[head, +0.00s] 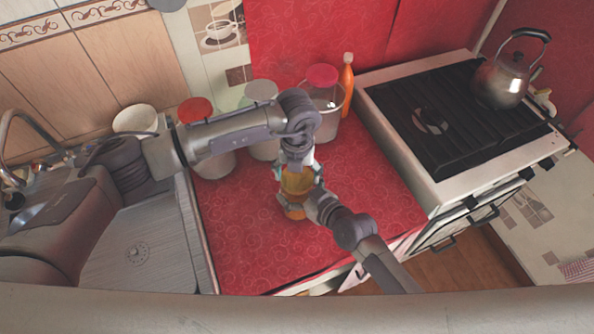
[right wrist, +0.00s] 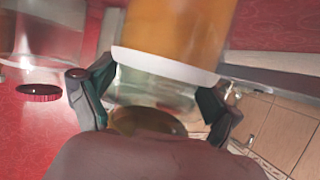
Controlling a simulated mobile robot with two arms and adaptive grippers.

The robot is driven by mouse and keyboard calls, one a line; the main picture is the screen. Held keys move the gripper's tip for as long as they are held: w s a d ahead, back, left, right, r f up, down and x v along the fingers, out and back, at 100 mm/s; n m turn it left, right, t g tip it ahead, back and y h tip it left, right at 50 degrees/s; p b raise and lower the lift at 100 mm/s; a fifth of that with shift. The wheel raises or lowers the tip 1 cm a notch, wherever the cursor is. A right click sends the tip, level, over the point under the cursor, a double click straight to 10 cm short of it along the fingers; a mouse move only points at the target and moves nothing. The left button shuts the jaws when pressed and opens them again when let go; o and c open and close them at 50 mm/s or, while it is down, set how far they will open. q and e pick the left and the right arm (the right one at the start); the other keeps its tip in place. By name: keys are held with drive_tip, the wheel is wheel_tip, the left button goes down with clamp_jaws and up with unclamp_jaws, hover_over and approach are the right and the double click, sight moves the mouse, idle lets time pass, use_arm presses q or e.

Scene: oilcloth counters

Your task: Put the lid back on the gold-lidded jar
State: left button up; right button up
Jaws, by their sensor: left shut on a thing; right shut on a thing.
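The jar (head: 296,181) is upright on the red counter, with amber contents and a clear band of glass. In the right wrist view the picture is inverted, and the jar (right wrist: 178,30) shows amber above a white edge and clear glass below. My right gripper (head: 310,199) is shut on the jar from the front right. My left gripper (head: 297,161) is above the jar's top, shut on the lid, which it mostly hides. A brownish-gold disc, seemingly the lid (right wrist: 148,122), shows at the jar's clear end. I cannot tell whether it is seated.
Red-lidded (head: 322,76) and pale-lidded (head: 261,89) jars stand behind. An orange bottle (head: 347,82) is beside them. The sink (head: 137,251) is left, and the stove (head: 455,120) with a kettle (head: 502,80) is right. The counter's front (head: 250,255) is clear.

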use_arm(q)
drive_tip(key=shift+f, duration=0.55)
idle(0.4)
use_arm(e)
clamp_jaws()
use_arm(q)
drive_tip(key=m, duration=0.3)
drive_tip(key=o, duration=0.7)
drive_tip(key=shift+c, duration=0.2)
drive_tip(key=shift+r, duration=2.25)
